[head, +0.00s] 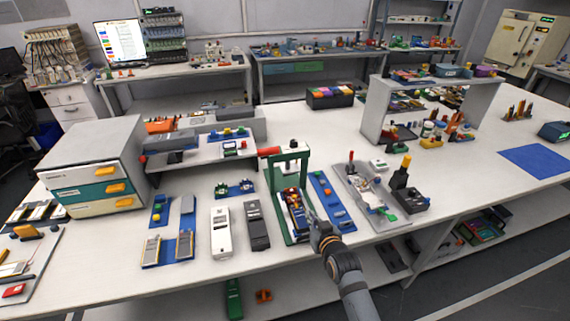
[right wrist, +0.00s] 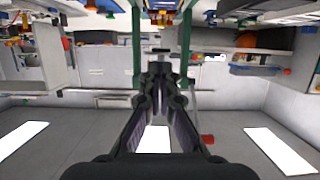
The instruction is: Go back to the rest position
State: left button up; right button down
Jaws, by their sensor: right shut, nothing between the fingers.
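My right gripper (head: 313,224) is at the front of the green press (head: 286,158), close to its base near the table's front edge. Its forearm comes in from the bottom of the head view. In the right wrist view the right gripper (right wrist: 160,72) points between the press's green posts (right wrist: 136,45), with its fingers drawn together and nothing held. I cannot tell whether it touches the press. My left gripper is not in view.
A blue strip (head: 331,201) and a grey fixture board (head: 368,196) lie right of the press. Black (head: 256,226) and white (head: 221,232) devices lie left of it. A drawer cabinet (head: 92,170) stands at the left. The aisle floor (head: 480,290) is clear.

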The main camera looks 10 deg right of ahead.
jog(key=s+d+f+g, duration=0.1)
jog(key=s+g, duration=0.2)
jog(key=s, duration=0.5)
jog(key=s+d+f+g+h, duration=0.1)
jog(key=s+g, duration=0.3)
jog(key=s, duration=0.5)
jog(key=s+d+f+g, duration=0.2)
jog(key=s+g, duration=0.1)
jog(key=s, duration=0.5)
notch_tip(320, 180, down, 26)
jog(key=s+d+g, duration=0.2)
jog(key=s+d+f+g, duration=0.1)
jog(key=s+f, duration=1.5)
jog(key=s, duration=0.3)
jog(key=shift+d+f, duration=0.15)
jog(key=shift+f, duration=0.15)
